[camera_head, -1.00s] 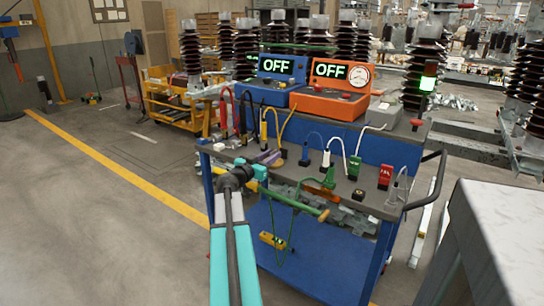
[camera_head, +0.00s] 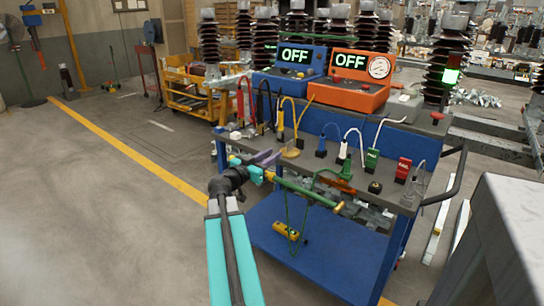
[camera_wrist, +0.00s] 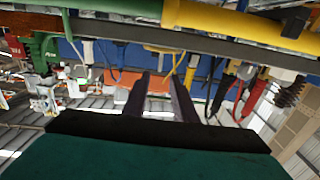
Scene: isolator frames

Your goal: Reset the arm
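My arm reaches up from the bottom in the head view, with teal links and a black wrist. My gripper (camera_head: 266,159) has purple fingers and is by the near left edge of the blue test cart (camera_head: 300,180). In the wrist view, my gripper's two dark fingers (camera_wrist: 163,82) stand apart, with a gap and nothing visible held between them. A green rod with a yellow end (camera_head: 308,192) lies along the cart's near edge, right of the wrist. It crosses the top of the wrist view (camera_wrist: 250,25), beyond the fingers. Contact with it cannot be told.
The cart carries a blue unit (camera_head: 290,68) and an orange unit (camera_head: 350,80), both reading OFF, with several cable plugs in front. A grey metal block (camera_head: 500,240) stands at the near right. A yellow cart (camera_head: 185,95) is behind. Floor on the left is clear.

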